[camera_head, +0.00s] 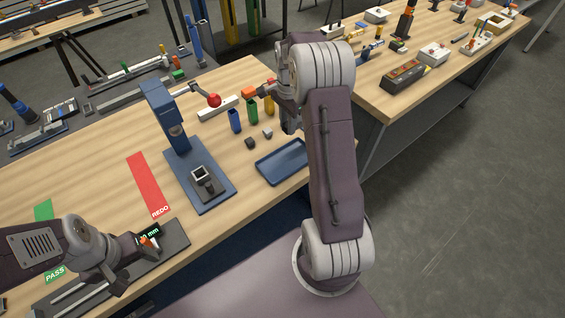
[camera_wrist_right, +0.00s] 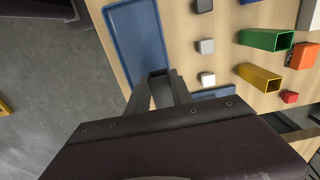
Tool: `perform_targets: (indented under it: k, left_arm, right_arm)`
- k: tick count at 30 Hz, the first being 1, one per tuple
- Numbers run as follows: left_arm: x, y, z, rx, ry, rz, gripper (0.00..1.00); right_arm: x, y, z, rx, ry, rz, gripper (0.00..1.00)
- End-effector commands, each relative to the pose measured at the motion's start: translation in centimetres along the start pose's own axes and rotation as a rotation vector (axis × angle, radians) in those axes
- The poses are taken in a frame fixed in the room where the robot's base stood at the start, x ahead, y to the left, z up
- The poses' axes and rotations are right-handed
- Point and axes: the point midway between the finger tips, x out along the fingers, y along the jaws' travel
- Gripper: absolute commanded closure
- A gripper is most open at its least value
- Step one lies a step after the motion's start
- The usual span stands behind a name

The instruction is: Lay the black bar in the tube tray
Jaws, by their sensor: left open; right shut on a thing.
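The tube tray is taken to be the shallow blue tray (camera_head: 283,161), empty on the table's front right; it also shows in the right wrist view (camera_wrist_right: 138,40). My right gripper (camera_head: 290,127) is over the table just behind the tray, partly hidden by my arm. In the right wrist view its fingers (camera_wrist_right: 159,76) are shut on a small dark thing, apparently the black bar; its shape is hard to make out. My left gripper (camera_head: 150,245) is open, low over the dark gauge with the mm display at the front left.
A blue press (camera_head: 165,115) with a red-knobbed lever stands left. A red REDO strip (camera_head: 148,183) lies further left.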

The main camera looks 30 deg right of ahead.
Motion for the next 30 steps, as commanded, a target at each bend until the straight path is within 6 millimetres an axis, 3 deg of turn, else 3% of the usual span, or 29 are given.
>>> perform_targets:
  k: [6,12,19,25,30]
  left_arm:
    - [-0.7,0.0,-0.1,0.0,0.0,0.0,0.41]
    - [-1.2,0.0,-0.1,0.0,0.0,0.0,0.41]
    - [-1.2,0.0,-0.1,0.0,0.0,0.0,0.41]
    - [-1.8,0.0,-0.2,0.0,0.0,0.0,0.41]
    - [-1.7,0.0,-0.2,0.0,0.0,0.0,0.41]
  right_arm:
    - [3.3,2.0,5.8,-0.008,-0.002,0.006,1.0]
    - [5.9,3.4,9.6,-0.006,-0.001,0.003,1.0]
    - [6.8,3.6,10.4,-0.002,-0.001,0.002,1.0]
    - [10.1,3.7,10.4,-0.002,-0.001,0.005,1.0]
    - [10.5,3.6,10.3,-0.002,0.0,-0.001,1.0]
